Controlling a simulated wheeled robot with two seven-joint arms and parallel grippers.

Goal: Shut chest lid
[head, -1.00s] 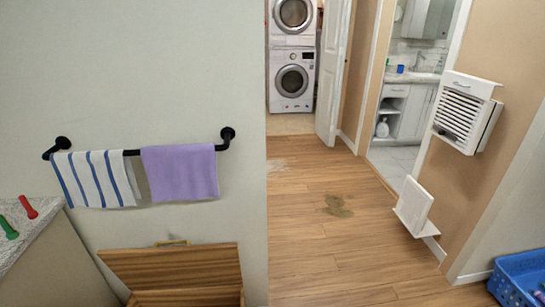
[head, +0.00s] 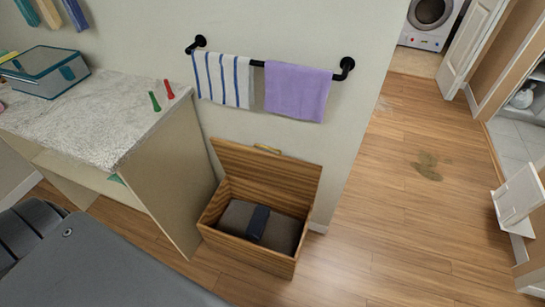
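The wooden chest (head: 247,255) stands on the floor against the wall, under the towel bar. Its lid (head: 266,172) is open, raised and leaning back towards the wall, with a small yellow piece at its top edge. Inside the chest lies a dark grey folded item (head: 284,234) with a dark blue band-like piece on it. Neither of my grippers shows in the head view.
A stone-topped counter (head: 75,122) stands just left of the chest, holding a teal box (head: 45,73) and green and red objects. A striped towel (head: 222,80) and a purple towel (head: 296,91) hang above the chest. The floor (head: 390,235) to the right is mostly clear, with a brown stain.

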